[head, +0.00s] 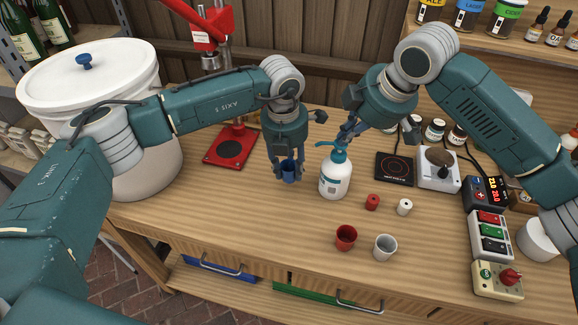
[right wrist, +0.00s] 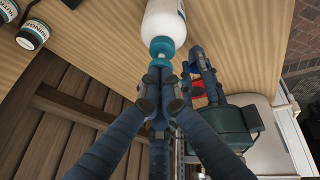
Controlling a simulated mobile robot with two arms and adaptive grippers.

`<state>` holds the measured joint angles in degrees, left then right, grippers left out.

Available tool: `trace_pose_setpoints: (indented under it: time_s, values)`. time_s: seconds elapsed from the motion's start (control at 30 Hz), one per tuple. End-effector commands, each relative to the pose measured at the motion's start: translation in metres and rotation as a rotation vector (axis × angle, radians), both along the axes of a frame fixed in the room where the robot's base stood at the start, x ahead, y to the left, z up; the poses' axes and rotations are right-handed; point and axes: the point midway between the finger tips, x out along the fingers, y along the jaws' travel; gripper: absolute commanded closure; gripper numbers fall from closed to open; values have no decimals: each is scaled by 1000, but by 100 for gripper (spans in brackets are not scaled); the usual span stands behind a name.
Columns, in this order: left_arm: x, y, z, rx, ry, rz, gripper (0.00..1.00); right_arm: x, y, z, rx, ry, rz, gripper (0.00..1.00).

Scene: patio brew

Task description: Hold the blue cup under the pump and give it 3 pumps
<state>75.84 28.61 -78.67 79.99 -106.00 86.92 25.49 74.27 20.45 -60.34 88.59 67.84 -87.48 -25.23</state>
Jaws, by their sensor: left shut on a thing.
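The white pump bottle (head: 335,182) with a teal label stands upright on the bench. Its teal pump head (head: 336,152) has a spout pointing left, toward the blue cup. My left gripper (head: 287,176) is shut on the blue cup (head: 289,172), just left of the bottle; its fingers partly hide the cup. My right gripper (head: 343,138) is over the pump head, its fingertips close together. In the right wrist view those fingertips (right wrist: 162,82) are right at the teal pump head (right wrist: 162,47); I cannot tell whether they touch or press it.
A red cup (head: 346,238) and a white cup (head: 385,247) stand in front of the bottle, with small red and white pieces behind them. A black hot plate (head: 395,168) is right of the bottle. A red press (head: 231,146) and large white pot (head: 95,90) are left.

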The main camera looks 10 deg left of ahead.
Motion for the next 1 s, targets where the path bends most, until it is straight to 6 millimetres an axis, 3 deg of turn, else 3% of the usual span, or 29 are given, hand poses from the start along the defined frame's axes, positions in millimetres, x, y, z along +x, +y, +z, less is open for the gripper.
trace_pose_setpoints:
  time_s: [0.5, 1.0]
  values:
    - [0, 0, 0, 0, 0, 0, 79, -1, -1, -19, -5, 5, 0, 100]
    - [0, 0, 0, 0, 0, 0, 79, -2, -1, -19, -6, 8, 0, 100]
